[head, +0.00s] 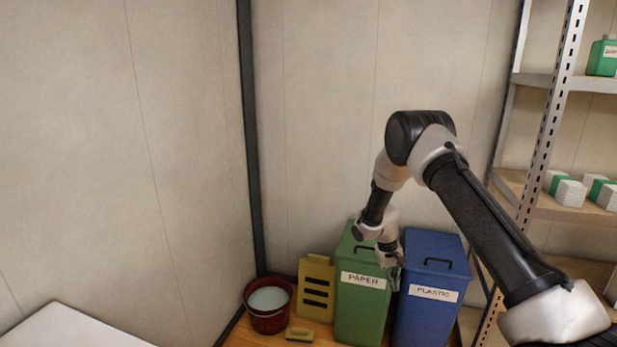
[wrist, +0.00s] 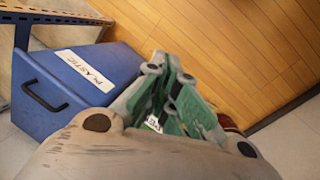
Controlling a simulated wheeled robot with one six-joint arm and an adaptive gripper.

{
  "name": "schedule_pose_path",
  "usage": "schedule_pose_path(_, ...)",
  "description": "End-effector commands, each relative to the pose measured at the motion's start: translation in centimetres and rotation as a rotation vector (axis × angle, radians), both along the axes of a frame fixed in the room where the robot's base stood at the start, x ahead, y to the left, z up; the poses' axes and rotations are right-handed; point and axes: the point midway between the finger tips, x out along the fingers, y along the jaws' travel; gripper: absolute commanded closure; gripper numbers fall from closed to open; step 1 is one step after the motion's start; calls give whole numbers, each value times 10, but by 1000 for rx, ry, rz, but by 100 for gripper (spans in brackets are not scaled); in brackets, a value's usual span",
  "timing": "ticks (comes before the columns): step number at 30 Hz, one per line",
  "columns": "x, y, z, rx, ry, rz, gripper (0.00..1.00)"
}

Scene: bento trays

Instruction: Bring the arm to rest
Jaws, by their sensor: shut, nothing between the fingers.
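My gripper (head: 395,284) hangs at the end of my bent arm, in front of the gap between the green bin and the blue bin in the head view. It is shut with nothing held. In the wrist view its grey knuckles fill the bottom and its fingers cover part of the green bin. I cannot tell whether the gripper touches a bin.
The green PAPER bin (head: 359,308) and the blue PLASTIC bin (head: 431,312) stand by the wall. Left of them are a yellow sign (head: 316,272), a red bucket (head: 268,321) and a brush (head: 299,334). A metal shelf rack (head: 548,115) stands right. A white surface (head: 65,330) is lower left.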

Motion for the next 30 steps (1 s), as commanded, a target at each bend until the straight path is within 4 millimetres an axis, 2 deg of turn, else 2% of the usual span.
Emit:
schedule_pose_path(1,-11,-5,25,2,19,9,100)
schedule_pose_path(5,-48,-16,91,17,70,35,100)
schedule_pose_path(8,-84,-25,148,38,96,52,100)
schedule_pose_path(12,-141,-37,224,79,105,65,100)
schedule_pose_path(15,-184,-43,270,112,95,69,100)
schedule_pose_path(21,-270,-52,338,174,24,65,100)
schedule_pose_path(27,-344,-58,379,223,-117,27,100)
schedule_pose_path(30,-369,-61,394,236,-214,13,100)
